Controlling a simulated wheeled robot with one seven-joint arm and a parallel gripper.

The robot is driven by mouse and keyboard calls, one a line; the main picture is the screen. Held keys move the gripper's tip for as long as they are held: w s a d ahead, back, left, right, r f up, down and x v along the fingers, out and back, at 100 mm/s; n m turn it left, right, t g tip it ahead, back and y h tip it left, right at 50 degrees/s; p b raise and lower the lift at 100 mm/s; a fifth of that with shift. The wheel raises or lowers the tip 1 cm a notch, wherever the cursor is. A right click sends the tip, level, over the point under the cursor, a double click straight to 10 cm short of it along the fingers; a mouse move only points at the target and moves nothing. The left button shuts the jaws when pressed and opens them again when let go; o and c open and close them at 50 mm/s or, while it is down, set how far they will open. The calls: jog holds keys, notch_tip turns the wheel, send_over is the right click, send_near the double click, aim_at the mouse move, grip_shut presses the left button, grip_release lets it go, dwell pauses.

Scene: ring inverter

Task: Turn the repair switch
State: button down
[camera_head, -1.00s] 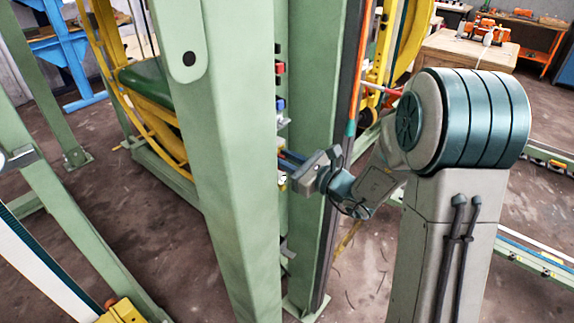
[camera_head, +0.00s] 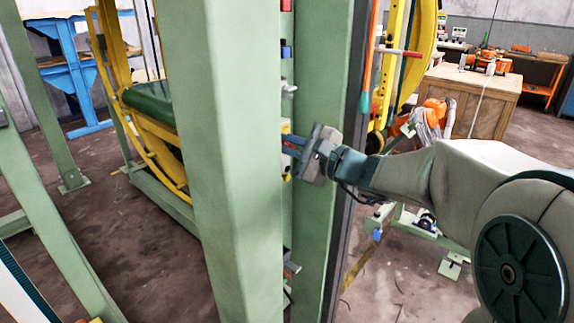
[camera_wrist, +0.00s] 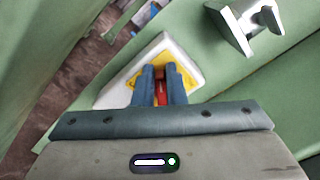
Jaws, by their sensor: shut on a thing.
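The repair switch (camera_wrist: 161,92) shows in the wrist view as a small red part on a yellow plate (camera_wrist: 186,75) with a white, tilted housing (camera_wrist: 124,83). The housing is fixed to a green surface. My gripper (camera_wrist: 160,72) has its two blue fingers shut on the red part, which shows between them. In the head view my gripper (camera_head: 288,144) reaches left from the arm into the gap between two green posts. The near post hides most of the switch there.
The near green post (camera_head: 225,160) stands just left of my gripper, the far post (camera_head: 318,230) behind it. A metal bracket (camera_wrist: 246,22) juts out near the switch. Red and blue parts (camera_head: 286,52) sit higher on the column. A wooden crate (camera_head: 470,100) stands behind on the right.

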jog(key=n+b, duration=0.2)
jog(key=b, duration=0.2)
jog(key=f+n+b, duration=0.1)
jog(key=n+b, duration=0.1)
jog(key=b, duration=0.3)
jog(key=f+n+b, duration=0.1)
jog(key=n+b, duration=0.2)
jog(key=b, duration=0.2)
jog(key=shift+w+d, duration=0.1)
jog(key=shift+d, duration=0.15)
jog(key=shift+r+b, duration=0.25)
jog(key=shift+b, duration=0.1)
jog(key=c, duration=1.7)
grip_release()
jog(key=shift+o, duration=1.1)
jog(key=shift+w+d+f, duration=0.1)
jog(key=shift+w+d, duration=0.05)
jog(key=shift+w, duration=0.1)
jog(key=p+v, duration=0.1)
jog(key=v, duration=1.2)
jog(key=shift+s+p, duration=0.3)
jog(key=shift+s, duration=0.2)
